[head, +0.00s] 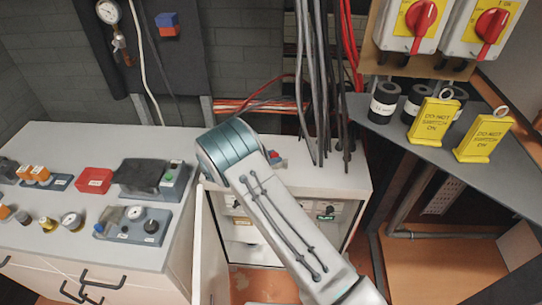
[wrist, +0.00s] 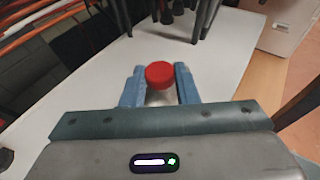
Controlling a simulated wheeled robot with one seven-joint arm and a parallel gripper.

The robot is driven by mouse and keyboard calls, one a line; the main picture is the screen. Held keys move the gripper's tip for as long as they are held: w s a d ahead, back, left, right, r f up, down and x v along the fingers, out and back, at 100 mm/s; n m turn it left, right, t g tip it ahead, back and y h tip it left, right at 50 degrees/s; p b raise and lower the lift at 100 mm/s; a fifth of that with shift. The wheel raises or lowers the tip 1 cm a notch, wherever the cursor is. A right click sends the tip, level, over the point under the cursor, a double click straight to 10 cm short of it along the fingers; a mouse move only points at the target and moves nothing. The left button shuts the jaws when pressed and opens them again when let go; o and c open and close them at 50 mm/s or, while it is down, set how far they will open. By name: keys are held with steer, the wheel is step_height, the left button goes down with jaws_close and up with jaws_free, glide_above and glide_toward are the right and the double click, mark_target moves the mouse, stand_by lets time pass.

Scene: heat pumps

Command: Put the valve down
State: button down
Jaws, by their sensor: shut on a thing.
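The valve (wrist: 160,73) shows its round red top and a paler body below it in the wrist view. It stands between the two blue fingers of my gripper (wrist: 158,84), which are shut on it. The white cabinet top (wrist: 215,78) lies under and around it. I cannot tell whether the valve touches that surface. In the head view, my arm and wrist hide most of the gripper. Only a small bit of red and blue shows beside the wrist, over the white cabinet top (head: 335,175).
Dark cables (head: 312,100) come down at the back of the cabinet top. A left bench carries a red box (head: 94,181), a dark case and gauges. Yellow signs (head: 433,120) and dark rolls (head: 384,101) stand on a grey shelf at right. The cabinet top right of my gripper is clear.

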steer(key=shift+f, duration=0.2)
steer(key=c, duration=1.1)
jaws_free()
steer(key=shift+r, duration=0.1)
